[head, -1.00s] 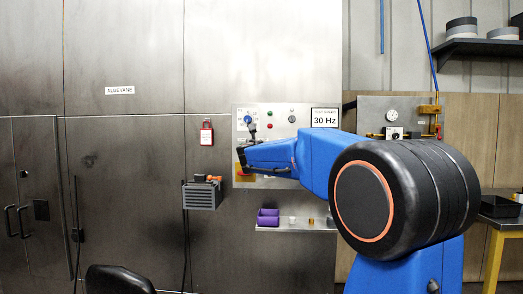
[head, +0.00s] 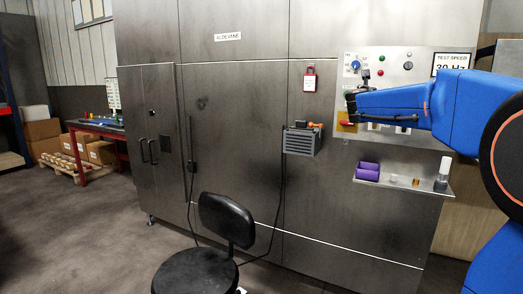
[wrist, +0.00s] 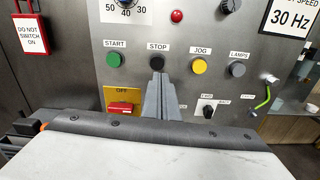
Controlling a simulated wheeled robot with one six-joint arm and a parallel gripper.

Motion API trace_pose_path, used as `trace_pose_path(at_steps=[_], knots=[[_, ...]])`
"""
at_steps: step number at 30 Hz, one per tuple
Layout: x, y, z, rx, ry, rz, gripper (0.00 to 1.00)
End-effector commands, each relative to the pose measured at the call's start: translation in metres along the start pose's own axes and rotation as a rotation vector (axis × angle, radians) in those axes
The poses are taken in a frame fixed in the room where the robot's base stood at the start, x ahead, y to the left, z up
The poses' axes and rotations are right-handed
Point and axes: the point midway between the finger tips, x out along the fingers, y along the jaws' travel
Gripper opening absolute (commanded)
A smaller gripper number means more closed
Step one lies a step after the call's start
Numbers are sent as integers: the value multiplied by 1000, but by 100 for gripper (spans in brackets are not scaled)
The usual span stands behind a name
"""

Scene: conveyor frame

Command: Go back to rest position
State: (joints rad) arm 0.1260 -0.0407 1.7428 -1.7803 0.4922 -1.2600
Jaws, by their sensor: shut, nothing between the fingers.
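My gripper (wrist: 158,92) shows in the wrist view as two grey fingers pressed together, with nothing between them. Its tips lie just below the black STOP button (wrist: 157,69) in the picture, partly overlapping it; I cannot tell whether they touch. The green START button (wrist: 114,60) is to their left and the yellow JOG button (wrist: 200,66) to their right. In the head view my blue arm reaches in from the right edge, its end in front of the control panel (head: 410,61), hiding part of the lower panel.
A red switch on a yellow OFF plate (wrist: 121,108) sits below START. A grey box (head: 302,141) hangs on the steel wall left of the panel. A shelf (head: 400,183) with a purple bin (head: 367,171) is below.

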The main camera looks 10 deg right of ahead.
Motion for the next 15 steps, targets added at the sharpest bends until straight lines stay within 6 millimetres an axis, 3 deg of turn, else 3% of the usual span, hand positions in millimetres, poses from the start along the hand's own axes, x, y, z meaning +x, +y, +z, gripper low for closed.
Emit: trace_pose_path(at_steps=[5,11,15], knots=[[-52,-32,-24,310,79,-71,0],[-130,-77,-82,780,209,-222,0],[-190,-102,-132,1092,298,-358,0]])
